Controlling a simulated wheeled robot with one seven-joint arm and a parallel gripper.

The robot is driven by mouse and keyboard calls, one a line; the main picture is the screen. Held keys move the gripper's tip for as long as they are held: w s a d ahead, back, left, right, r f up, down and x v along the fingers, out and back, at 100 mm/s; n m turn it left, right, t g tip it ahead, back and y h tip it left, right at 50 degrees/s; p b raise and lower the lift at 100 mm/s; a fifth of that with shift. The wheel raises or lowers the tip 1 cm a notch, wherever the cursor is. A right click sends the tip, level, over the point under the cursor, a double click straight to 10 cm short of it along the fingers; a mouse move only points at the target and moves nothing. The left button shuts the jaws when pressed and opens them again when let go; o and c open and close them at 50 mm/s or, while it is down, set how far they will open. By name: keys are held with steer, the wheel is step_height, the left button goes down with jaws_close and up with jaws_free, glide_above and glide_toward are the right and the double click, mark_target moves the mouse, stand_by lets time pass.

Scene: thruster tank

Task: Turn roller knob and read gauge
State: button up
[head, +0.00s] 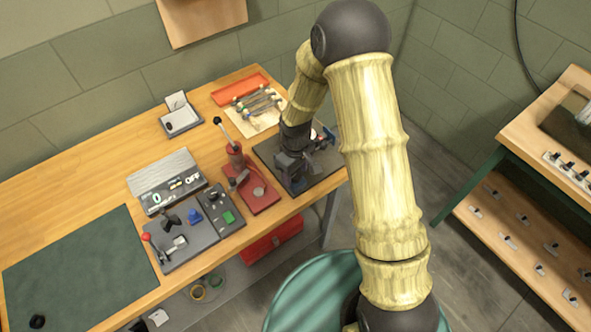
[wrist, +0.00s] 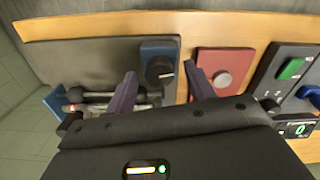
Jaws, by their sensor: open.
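A black knob (wrist: 160,70) with a white mark sits on a blue block (wrist: 150,48) on a dark grey plate (wrist: 80,57) in the wrist view. Grey rollers (wrist: 105,97) lie left of the block, partly hidden by a finger. My gripper (wrist: 160,69) is open, its two purple fingers apart, with the knob showing between their tips; I cannot tell whether they touch it. In the head view, my gripper (head: 292,182) is over the dark plate (head: 330,176) and hides the knob. Part of a round pale face (head: 318,134) shows behind my wrist, perhaps the gauge; its reading is not legible.
A red press (head: 262,196) with a raised lever stands close left of my gripper. Control boxes (head: 185,240), a display unit (head: 165,180), a tool mat (head: 262,118) and a red tray (head: 240,88) are on the bench. The green mat (head: 80,270) is mostly clear.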

steer(key=shift+f, duration=0.1)
steer(key=c, duration=1)
